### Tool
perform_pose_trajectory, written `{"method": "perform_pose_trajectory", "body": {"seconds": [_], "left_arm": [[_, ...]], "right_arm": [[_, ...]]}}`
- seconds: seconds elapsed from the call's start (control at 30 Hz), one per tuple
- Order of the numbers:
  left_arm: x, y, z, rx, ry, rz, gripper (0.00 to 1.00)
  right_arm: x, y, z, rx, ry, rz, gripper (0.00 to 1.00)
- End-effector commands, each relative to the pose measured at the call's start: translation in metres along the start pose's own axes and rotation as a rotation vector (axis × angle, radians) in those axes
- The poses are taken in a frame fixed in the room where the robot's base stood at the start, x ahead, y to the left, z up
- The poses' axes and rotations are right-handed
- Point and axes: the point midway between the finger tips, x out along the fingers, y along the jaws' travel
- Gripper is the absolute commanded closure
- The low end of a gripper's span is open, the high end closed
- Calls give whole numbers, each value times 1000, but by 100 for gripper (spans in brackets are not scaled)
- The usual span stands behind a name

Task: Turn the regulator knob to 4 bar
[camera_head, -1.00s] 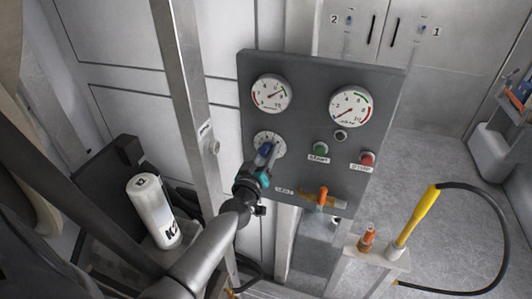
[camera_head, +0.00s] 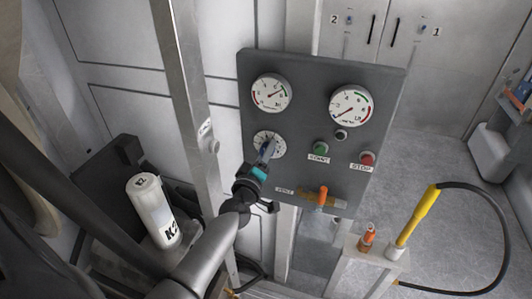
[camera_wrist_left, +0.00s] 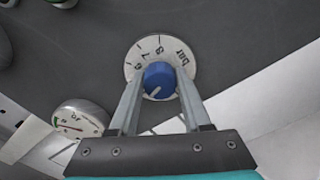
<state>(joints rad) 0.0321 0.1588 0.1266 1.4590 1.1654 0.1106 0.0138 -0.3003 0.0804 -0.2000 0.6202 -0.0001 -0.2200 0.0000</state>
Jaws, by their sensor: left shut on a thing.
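The regulator knob is blue, with a white pointer line, and sits in the middle of a white dial marked in bar. In the left wrist view the knob (camera_wrist_left: 158,79) is between the two fingers of my left gripper (camera_wrist_left: 158,90), which is shut on it. The numbers 6, 7 and 8 and the word "bar" show on the dial (camera_wrist_left: 137,58). The other dial marks are hidden by the knob and fingers. In the head view the left gripper (camera_head: 266,153) reaches the dial (camera_head: 262,138) from below. My right gripper is not in view.
The grey panel (camera_head: 310,75) carries a left gauge (camera_head: 271,93), a right gauge (camera_head: 351,106), a green button (camera_head: 321,147), a red button (camera_head: 367,158) and an orange-handled valve (camera_head: 322,195). A white canister (camera_head: 153,210) stands left of my arm. A yellow-handled hose tool (camera_head: 415,220) stands at the right.

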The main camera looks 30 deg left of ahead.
Motion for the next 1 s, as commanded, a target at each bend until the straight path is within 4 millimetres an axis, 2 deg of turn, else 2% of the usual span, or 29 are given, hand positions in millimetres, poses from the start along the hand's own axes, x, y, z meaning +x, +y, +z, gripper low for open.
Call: {"method": "perform_pose_trajectory", "body": {"seconds": [0.23,0.67,0.7,0.93,1.0], "left_arm": [[0,0,0,-68,0,0,100],[0,0,0,-78,-1,0,100],[0,0,0,-78,-1,0,50],[0,0,0,-77,-1,0,24],[0,0,0,-77,-1,0,22]], "right_arm": [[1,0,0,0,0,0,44],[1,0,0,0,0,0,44],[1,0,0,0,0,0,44],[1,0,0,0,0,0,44],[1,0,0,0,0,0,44]]}}
